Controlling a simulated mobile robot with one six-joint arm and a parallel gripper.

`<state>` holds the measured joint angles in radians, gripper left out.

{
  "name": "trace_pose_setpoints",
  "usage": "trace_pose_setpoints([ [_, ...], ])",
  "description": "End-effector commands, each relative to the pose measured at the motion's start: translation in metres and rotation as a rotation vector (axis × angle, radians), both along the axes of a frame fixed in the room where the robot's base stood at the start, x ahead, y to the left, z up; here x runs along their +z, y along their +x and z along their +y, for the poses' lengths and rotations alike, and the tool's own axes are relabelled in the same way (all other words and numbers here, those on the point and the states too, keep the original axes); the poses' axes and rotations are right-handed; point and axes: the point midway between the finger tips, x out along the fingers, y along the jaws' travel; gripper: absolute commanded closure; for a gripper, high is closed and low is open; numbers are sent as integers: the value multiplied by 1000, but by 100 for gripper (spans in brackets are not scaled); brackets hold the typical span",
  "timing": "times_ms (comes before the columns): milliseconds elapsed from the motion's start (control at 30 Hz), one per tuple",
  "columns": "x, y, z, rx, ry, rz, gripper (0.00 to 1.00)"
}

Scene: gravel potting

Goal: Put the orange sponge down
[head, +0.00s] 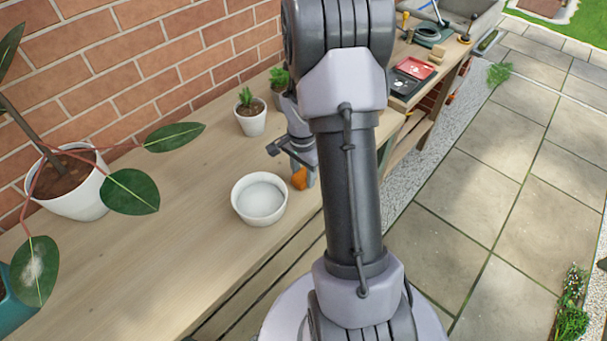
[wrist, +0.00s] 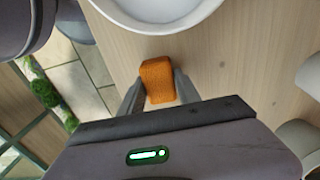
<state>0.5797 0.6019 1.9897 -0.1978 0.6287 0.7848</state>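The orange sponge (head: 299,179) is a small block near the table's front edge, just right of a white bowl (head: 259,200). In the wrist view the sponge (wrist: 157,80) sits between the two fingers of my gripper (wrist: 160,88), with a finger against each side. My gripper (head: 304,176) is shut on it and points down at the table. The white bowl (wrist: 158,12) is close beyond the sponge in the wrist view. My arm hides part of the gripper in the head view. I cannot tell whether the sponge touches the tabletop.
The wooden table (head: 150,255) has free room left of the bowl. Small potted plants (head: 251,118) stand behind the gripper, and a large-leaved plant in a white pot (head: 75,190) stands at left. A red tray (head: 415,68) lies farther right. A brick wall backs the table.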

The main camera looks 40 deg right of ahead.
Motion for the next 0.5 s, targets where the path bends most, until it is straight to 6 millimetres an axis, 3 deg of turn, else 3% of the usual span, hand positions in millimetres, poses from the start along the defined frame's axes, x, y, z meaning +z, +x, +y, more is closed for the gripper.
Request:
trace_pose_setpoints([
  [100,0,0,0,1,0,1,41],
  [367,1,0,0,1,0,1,41],
  [500,23,1,0,1,-1,-2,41],
])
